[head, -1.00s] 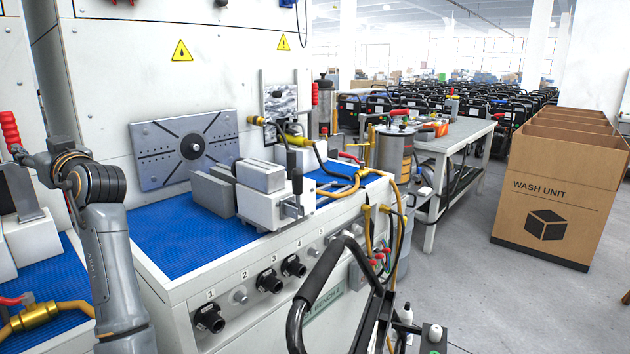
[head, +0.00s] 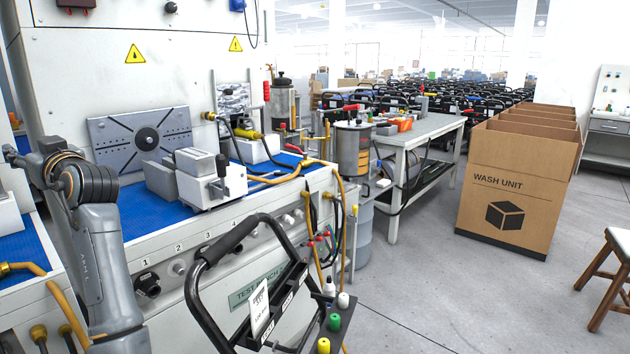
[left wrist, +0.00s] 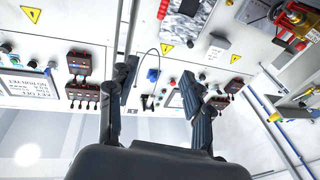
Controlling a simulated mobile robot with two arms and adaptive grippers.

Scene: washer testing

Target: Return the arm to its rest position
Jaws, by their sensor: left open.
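My left arm (head: 100,250) stands at the left of the head view, beside the test bench, with its elbow bent and its forearm running off toward the left edge. In the left wrist view my left gripper (left wrist: 160,90) is open, with its two black fingers wide apart and nothing between them. Beyond the fingers are the white panel with yellow warning signs and dark red switch boxes (left wrist: 78,64). My right gripper is not in view.
The test bench (head: 150,225) with blue mats and a clamp block (head: 207,185) is close to my arm. A black handle frame (head: 200,290) stands in front. A wash unit carton (head: 515,190) and wooden stool (head: 610,265) stand right. Grey floor between is clear.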

